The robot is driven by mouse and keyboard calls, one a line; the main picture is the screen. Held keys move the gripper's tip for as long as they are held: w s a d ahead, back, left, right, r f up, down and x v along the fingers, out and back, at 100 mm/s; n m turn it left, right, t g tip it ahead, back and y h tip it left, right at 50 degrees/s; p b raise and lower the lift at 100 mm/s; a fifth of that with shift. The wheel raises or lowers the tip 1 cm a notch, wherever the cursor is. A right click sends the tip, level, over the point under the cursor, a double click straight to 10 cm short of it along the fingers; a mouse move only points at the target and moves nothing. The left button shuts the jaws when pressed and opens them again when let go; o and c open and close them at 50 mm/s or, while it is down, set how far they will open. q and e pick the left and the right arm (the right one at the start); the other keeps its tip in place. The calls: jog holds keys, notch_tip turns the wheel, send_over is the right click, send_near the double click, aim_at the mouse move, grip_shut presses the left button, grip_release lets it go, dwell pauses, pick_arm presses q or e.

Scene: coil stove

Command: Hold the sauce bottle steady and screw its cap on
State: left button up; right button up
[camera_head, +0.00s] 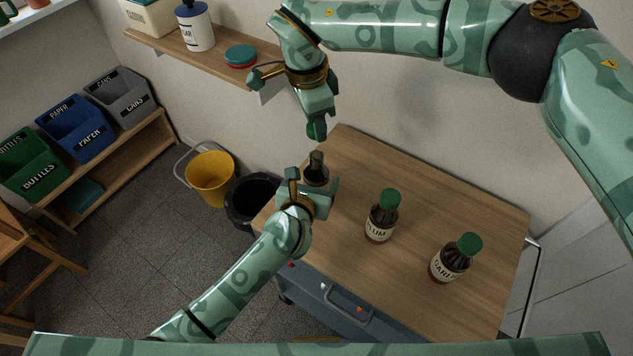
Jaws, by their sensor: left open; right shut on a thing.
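A dark sauce bottle (316,162) with a bare neck stands upright near the left end of the wooden table top. My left gripper (312,188) is open at this bottle, with its fingers around or beside the body; they hide most of the lower part and any label. I cannot tell whether they touch it. My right gripper (317,118) is above and behind the bottle, pointing down. It is shut on a green cap (317,131), which is mostly hidden by the fingers and is apart from the bottle neck.
Two green-capped bottles, one labelled like plum (381,220) and one like garlic (452,262), stand to the right on the table (420,305). A yellow bucket (210,178) and a black bin (250,200) stand on the floor at left. A wall shelf (205,62) is behind.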

pick_arm(q)
jog(key=shift+x, duration=0.85)
jog(key=c, duration=1.5)
jog(key=shift+o, duration=0.2)
pick_arm(e)
jog(key=shift+f, duration=2.5)
jog(key=shift+f, duration=0.9)
jog(key=shift+f, duration=0.5)
